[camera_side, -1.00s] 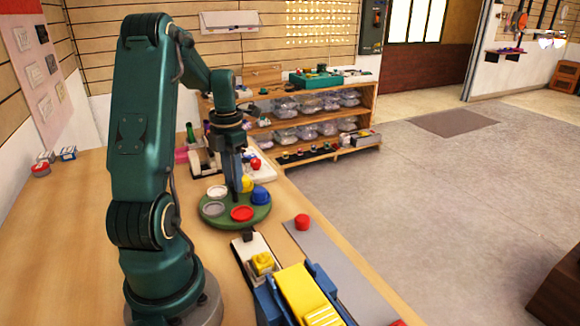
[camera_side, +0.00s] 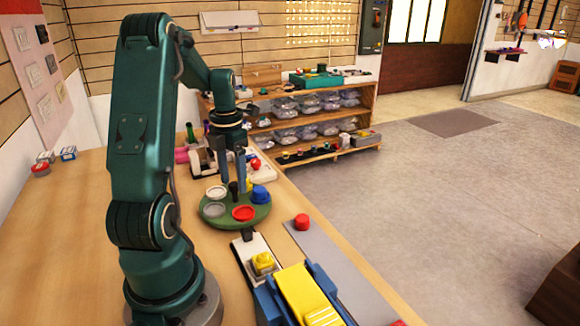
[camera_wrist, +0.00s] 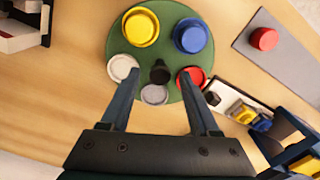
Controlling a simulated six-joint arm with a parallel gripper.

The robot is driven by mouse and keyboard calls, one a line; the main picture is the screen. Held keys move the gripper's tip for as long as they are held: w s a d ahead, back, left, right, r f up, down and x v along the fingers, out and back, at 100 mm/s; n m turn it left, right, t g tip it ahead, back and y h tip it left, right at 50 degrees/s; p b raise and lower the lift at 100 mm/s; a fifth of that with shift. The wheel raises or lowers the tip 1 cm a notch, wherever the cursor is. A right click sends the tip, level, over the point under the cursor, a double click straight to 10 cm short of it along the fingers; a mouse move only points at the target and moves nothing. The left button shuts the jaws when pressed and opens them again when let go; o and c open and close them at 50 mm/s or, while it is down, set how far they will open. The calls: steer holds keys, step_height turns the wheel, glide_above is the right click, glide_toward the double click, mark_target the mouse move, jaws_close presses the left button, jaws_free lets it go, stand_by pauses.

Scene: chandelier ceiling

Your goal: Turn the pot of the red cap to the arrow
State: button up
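A round green turntable (camera_side: 226,222) carries white, grey, red, blue and yellow pots around a dark central knob (camera_wrist: 160,72). The red pot (camera_side: 244,213) is at the front right of the turntable in the side view; in the wrist view it (camera_wrist: 193,77) is partly behind the right finger. A loose red cap (camera_side: 302,221) lies on a grey mat; it also shows in the wrist view (camera_wrist: 264,39). My gripper (camera_side: 233,183) is open above the turntable, one finger on each side of the knob, apart from it. I can make out no arrow.
A grey mat (camera_side: 325,255) lies along the table edge. A small stand with a yellow block (camera_side: 263,263) and a blue-and-yellow device (camera_side: 300,290) are in front of the turntable. A white holder (camera_side: 203,160) stands behind it.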

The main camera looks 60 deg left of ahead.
mark_target(235, 184)
steer(key=shift+r, duration=2.55)
steer(key=shift+w, duration=0.1)
steer(key=w+d+r+m+t+y, duration=0.1)
steer(key=w+d+r+m, duration=0.2)
steer(key=d+m, duration=0.3)
steer(key=w+d+r+m+t, duration=0.1)
steer(key=w+d+r+m, duration=0.2)
steer(key=d, duration=0.4)
steer(key=s+d+m+t, duration=0.1)
steer(key=d+m, duration=0.3)
steer(key=m, duration=0.6)
steer(key=s+d+f+m+t, duration=0.1)
steer(key=s+d+m, duration=0.3)
steer(key=m, duration=0.7)
steer(key=s+d+m+t+h, duration=0.1)
steer(key=s+d+m, duration=0.2)
steer(key=m, duration=0.7)
steer(key=shift+d+f+m+t, duration=0.3)
steer(key=shift+d+f, duration=0.1)
steer(key=shift+d, duration=0.85)
